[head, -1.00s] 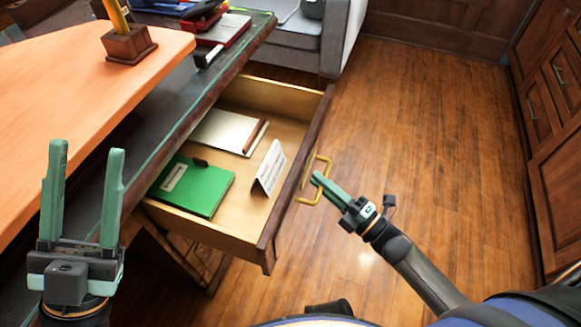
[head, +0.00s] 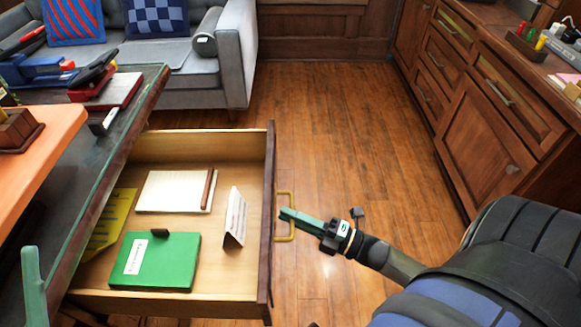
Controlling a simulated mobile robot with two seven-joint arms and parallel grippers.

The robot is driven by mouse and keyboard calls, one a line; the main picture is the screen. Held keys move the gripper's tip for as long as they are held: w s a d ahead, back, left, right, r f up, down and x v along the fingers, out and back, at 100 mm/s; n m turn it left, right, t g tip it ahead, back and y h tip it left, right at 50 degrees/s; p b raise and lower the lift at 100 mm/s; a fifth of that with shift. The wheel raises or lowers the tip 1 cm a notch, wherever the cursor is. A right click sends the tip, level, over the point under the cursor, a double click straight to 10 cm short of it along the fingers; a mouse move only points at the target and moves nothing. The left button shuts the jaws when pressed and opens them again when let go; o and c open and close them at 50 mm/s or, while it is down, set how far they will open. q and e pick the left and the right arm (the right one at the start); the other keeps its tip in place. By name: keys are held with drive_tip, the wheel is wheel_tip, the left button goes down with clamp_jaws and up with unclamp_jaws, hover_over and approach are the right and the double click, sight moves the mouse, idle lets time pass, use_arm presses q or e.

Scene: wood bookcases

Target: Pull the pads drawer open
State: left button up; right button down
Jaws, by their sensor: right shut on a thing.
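The pads drawer (head: 215,150) stands pulled out from the desk on the left. Inside lie a green notebook (head: 175,270), a white pad (head: 165,190) with a brown stick on it, a yellow pad (head: 108,228) and a white folded card (head: 235,217) standing upright. A brass handle (head: 291,193) is on its dark front. My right gripper (head: 285,214) is shut on the handle from the right. Only one finger of my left gripper (head: 34,285) shows at the lower left edge, so its opening is hidden.
The desk (head: 112,150) carries a red stapler-like item, blue and black things and a wooden holder. A grey sofa (head: 235,60) stands behind. Wood cabinets (head: 480,130) line the right. The wooden floor (head: 350,120) between is clear.

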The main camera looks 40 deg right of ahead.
drive_tip(key=c, duration=0.9)
unclamp_jaws()
use_arm(q)
drive_tip(key=f, duration=0.1)
drive_tip(key=w+f+n+y, duration=0.2)
drive_tip(key=shift+a+f+g+p, duration=0.15)
drive_tip(key=shift+a+g+p, duration=0.05)
drive_tip(key=shift+g+p, duration=0.1)
use_arm(e)
drive_tip(key=v, duration=1.2)
drive_tip(key=shift+s+d, duration=0.15)
drive_tip(key=shift+s, duration=0.05)
use_arm(q)
drive_tip(key=shift+r, duration=0.2)
